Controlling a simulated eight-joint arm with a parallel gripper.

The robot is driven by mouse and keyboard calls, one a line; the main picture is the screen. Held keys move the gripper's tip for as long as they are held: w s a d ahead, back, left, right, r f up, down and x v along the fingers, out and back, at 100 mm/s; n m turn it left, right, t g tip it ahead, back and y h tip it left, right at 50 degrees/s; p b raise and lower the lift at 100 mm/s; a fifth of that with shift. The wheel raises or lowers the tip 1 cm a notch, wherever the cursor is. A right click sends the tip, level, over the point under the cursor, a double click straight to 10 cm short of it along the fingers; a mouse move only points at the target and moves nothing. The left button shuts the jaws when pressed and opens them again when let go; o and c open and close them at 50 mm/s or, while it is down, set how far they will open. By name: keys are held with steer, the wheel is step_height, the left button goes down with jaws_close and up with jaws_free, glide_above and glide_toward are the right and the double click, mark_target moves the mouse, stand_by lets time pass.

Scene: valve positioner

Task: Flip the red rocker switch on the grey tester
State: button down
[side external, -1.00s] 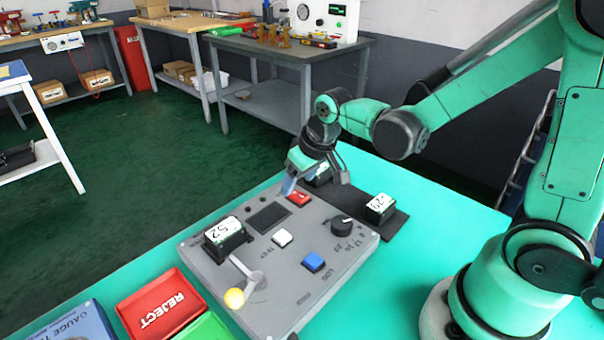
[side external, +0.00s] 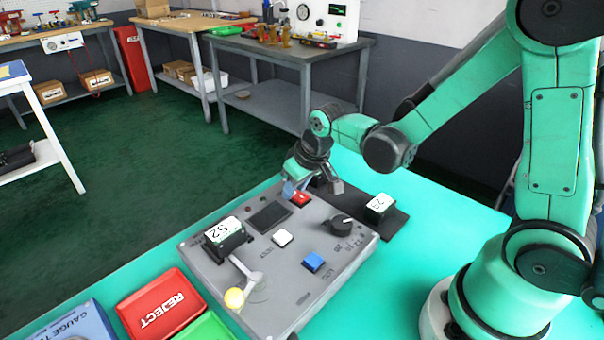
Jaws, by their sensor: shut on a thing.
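The grey tester (side external: 300,295) lies on the teal bench top. Its red rocker switch (side external: 300,199) is at the far edge, right of a dark display window. My gripper (side external: 313,189) is low over that far edge. Its bluish left finger is right by the switch, and its grey right finger is farther right. Whether the finger touches the switch cannot be told. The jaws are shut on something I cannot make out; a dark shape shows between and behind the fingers. Which way the switch is tilted is too small to tell.
Another labelled block (side external: 380,206) sits on a dark mat. A red REJECT tray (side external: 160,303) is front left.

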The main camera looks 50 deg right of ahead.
mark_target(313, 209)
steer(key=shift+s+t, duration=0.2)
steer(key=shift+t, duration=0.6)
steer(key=shift+s+t, duration=0.15)
steer(key=shift+t, duration=0.65)
steer(key=c, duration=0.6)
jaws_free()
steer(key=shift+o, duration=0.2)
steer(key=shift+r, duration=0.1)
steer(key=shift+v, duration=2.75)
